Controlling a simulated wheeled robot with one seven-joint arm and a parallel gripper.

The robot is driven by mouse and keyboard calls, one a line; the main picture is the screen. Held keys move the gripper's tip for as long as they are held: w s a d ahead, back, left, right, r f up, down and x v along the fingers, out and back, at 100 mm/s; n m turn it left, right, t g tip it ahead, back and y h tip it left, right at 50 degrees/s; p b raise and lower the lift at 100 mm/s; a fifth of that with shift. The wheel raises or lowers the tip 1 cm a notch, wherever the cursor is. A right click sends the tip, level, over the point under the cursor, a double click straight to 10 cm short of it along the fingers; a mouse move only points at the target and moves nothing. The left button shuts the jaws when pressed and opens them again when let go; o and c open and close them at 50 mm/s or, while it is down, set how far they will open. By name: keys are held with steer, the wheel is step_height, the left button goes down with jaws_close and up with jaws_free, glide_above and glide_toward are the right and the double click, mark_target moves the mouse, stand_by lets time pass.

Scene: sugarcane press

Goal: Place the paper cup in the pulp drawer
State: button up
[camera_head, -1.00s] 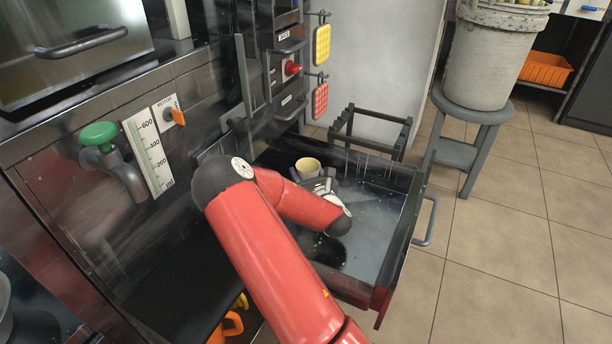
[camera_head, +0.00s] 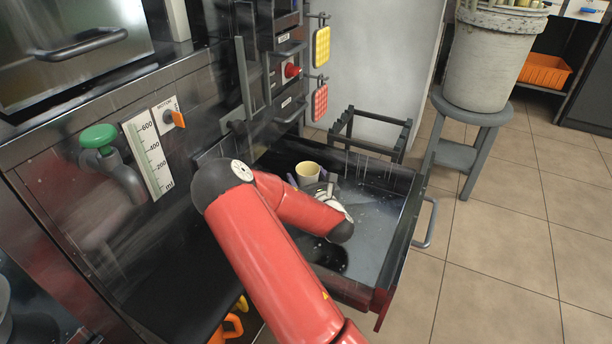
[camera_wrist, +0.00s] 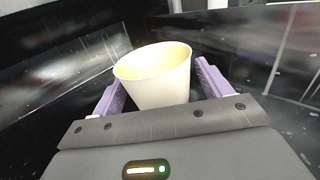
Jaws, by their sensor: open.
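The paper cup (camera_head: 308,170) is cream-coloured and stands inside the open pulp drawer (camera_head: 380,262), near its back left part. In the wrist view the cup (camera_wrist: 155,82) sits tilted in the picture between the two purple fingers of my gripper (camera_wrist: 158,88). The fingers are apart, with a gap showing at the right side of the cup. In the head view my gripper (camera_head: 312,181) is low inside the drawer, right beside the cup and partly hidden by my arm. The underside of the cup is hidden by the gripper body.
The drawer floor is wet and speckled, with free room to the right. The drawer handle (camera_head: 429,225) sticks out at right. A dark metal frame (camera_head: 370,128) stands behind the drawer. A green valve (camera_head: 98,137) is on the machine front. A large bin (camera_head: 490,60) stands on a stool (camera_head: 462,150).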

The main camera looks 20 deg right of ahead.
steer(key=s, duration=0.6)
steer(key=shift+s+a, duration=0.2)
steer(key=shift+s, duration=0.05)
steer(key=shift+r, duration=0.1)
